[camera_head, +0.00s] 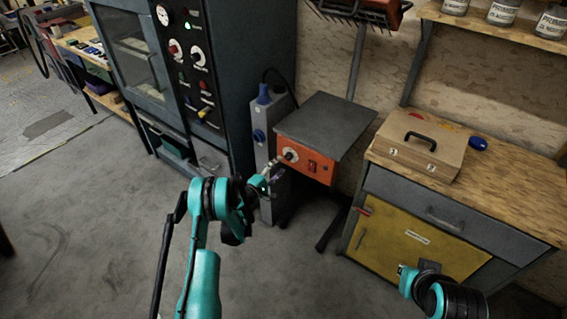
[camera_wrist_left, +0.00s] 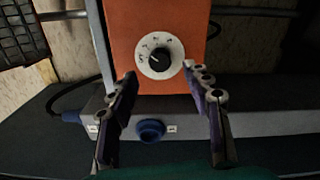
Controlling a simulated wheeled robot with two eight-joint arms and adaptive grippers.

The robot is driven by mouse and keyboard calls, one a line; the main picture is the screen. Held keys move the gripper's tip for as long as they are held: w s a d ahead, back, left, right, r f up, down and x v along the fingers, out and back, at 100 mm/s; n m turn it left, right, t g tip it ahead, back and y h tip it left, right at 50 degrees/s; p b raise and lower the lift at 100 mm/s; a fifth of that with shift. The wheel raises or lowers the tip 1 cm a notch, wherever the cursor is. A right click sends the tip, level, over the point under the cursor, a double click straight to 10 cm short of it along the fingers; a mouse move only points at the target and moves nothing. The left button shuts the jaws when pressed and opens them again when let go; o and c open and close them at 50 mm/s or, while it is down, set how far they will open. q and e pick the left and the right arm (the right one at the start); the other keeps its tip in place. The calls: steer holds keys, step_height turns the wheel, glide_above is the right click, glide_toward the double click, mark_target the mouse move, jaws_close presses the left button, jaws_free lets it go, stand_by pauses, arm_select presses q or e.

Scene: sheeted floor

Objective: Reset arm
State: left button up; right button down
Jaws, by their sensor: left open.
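My left arm is raised in the head view, and its gripper (camera_head: 268,176) is in front of the orange control box (camera_head: 318,168) with a grey top. In the left wrist view the left gripper (camera_wrist_left: 165,85) is open, with its two fingers apart and nothing between them. The box's black knob on a white dial (camera_wrist_left: 160,60) shows between and beyond the fingertips. My right arm (camera_head: 432,290) shows at the lower right of the head view; its gripper's jaws cannot be made out.
A dark cabinet with knobs (camera_head: 187,60) stands left of the box. A grey unit with a blue knob (camera_head: 259,138) is beside it. A wooden case (camera_head: 415,146) and a blue object (camera_head: 477,143) sit on the right workbench. The grey floor (camera_head: 80,220) at left is clear.

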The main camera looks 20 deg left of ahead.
arm_select(q)
steer(key=shift+v, duration=1.2)
steer(key=s+d+r+m+g, duration=0.2)
steer(key=d+r+m, duration=0.15)
steer(key=r, duration=0.45)
steer(key=s+d+r+m+g, duration=0.25)
steer(key=d+r, duration=0.25)
steer(key=r, duration=0.4)
steer(key=s+d+r+m+g+y, duration=0.1)
steer(key=s+d+r+m, duration=0.15)
steer(key=s, duration=0.35)
steer(key=s+d+r+m+g, duration=0.1)
steer(key=s+r+m+g, duration=0.1)
steer(key=s+r, duration=0.25)
steer(key=s+a+f+m+g+y, duration=0.1)
steer(key=s+m+y, duration=0.1)
steer(key=s, duration=1)
steer(key=s+a+f+m+g+y, duration=0.1)
steer(key=s+a+m+y, duration=0.1)
steer(key=s, duration=1.1)
steer(key=shift+s+f+m+y, duration=0.2)
steer(key=shift+f+m+y, duration=0.15)
steer(key=shift+m+y, duration=0.4)
